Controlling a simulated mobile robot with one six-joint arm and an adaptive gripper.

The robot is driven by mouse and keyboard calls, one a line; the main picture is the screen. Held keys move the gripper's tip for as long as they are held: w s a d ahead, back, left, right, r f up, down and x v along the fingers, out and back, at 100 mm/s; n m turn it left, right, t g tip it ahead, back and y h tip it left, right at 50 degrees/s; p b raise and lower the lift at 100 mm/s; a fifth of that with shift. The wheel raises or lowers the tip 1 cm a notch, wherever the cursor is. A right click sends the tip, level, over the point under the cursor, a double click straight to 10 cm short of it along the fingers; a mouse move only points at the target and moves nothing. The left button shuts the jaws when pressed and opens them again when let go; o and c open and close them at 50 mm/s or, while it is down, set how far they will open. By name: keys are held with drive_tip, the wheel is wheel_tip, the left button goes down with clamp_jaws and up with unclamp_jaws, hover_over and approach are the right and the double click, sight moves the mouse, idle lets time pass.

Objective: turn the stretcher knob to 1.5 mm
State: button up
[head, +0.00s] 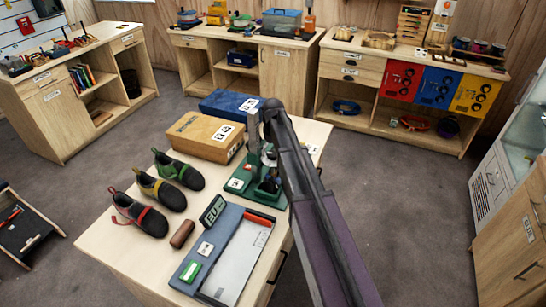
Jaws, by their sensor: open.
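The stretcher (240,183), a green-based device with a grey upright post, stands on the near table right of the shoe row. White number labels lie on its base. I cannot make out its knob or the knob's setting, because my arm and gripper cover that part. My arm reaches in from the bottom right and bends down over the stretcher. My gripper (268,184) is dark, small in view and partly hidden by the arm. It is open and low over the green base. I cannot tell whether it touches the knob.
Three climbing shoes (157,190) stand left of the stretcher. A cardboard box (204,137) and a blue box (230,105) lie behind. Benches line the far wall, with open floor between.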

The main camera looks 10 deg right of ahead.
drive_tip(key=shift+f+b, duration=0.3)
drive_tip(key=shift+f, duration=0.2)
drive_tip(key=c, duration=1.1)
